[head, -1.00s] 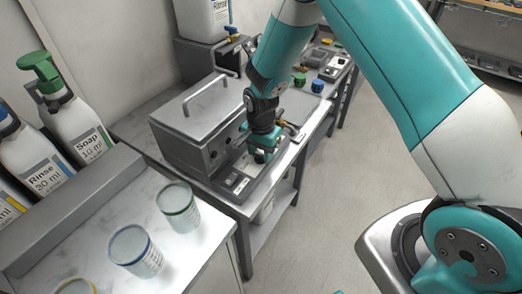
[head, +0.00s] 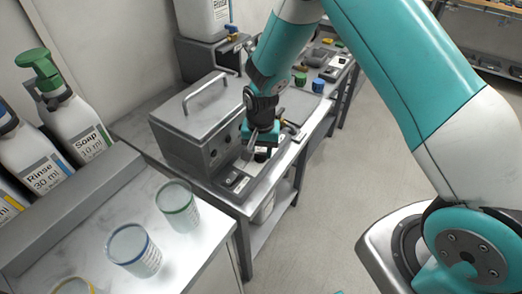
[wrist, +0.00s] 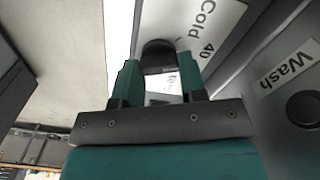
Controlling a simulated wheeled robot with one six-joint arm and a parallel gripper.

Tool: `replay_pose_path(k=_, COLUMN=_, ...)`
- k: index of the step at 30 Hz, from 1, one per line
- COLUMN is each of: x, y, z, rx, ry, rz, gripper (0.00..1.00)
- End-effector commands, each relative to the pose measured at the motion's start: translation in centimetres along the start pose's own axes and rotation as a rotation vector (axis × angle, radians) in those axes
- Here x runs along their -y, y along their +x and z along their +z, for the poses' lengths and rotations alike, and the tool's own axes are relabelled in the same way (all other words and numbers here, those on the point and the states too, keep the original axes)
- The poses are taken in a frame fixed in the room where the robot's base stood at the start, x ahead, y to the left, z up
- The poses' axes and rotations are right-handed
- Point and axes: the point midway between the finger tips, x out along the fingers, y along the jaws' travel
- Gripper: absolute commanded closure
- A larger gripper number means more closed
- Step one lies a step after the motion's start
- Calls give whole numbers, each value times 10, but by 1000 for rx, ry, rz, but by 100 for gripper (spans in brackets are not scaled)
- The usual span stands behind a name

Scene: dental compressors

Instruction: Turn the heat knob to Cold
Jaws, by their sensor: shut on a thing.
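The heat knob (wrist: 158,48) is dark and rounded. In the wrist view it sits between my two teal fingertips, beside a white label plate (wrist: 208,32) reading "Cold" and "40". My gripper (wrist: 160,72) is shut on the knob. In the head view my gripper (head: 262,139) points down at the bench in front of the grey metal box, with the dark knob (head: 261,154) just below it. The fingers hide part of the knob and plate, and I cannot tell which mark the knob points at.
A grey lidded box (head: 195,125) with a handle stands behind my gripper. A "Wash" label (wrist: 288,68) with a round dark part (wrist: 303,109) lies to the right in the wrist view. Cups and bottles stand at left; the floor at right is clear.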

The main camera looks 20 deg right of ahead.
Motion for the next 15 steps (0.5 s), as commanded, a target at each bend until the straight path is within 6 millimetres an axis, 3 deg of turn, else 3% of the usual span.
replay_pose_path(k=15, x=3, y=-1, z=0, rx=-2, ry=-441, rz=-2, gripper=85)
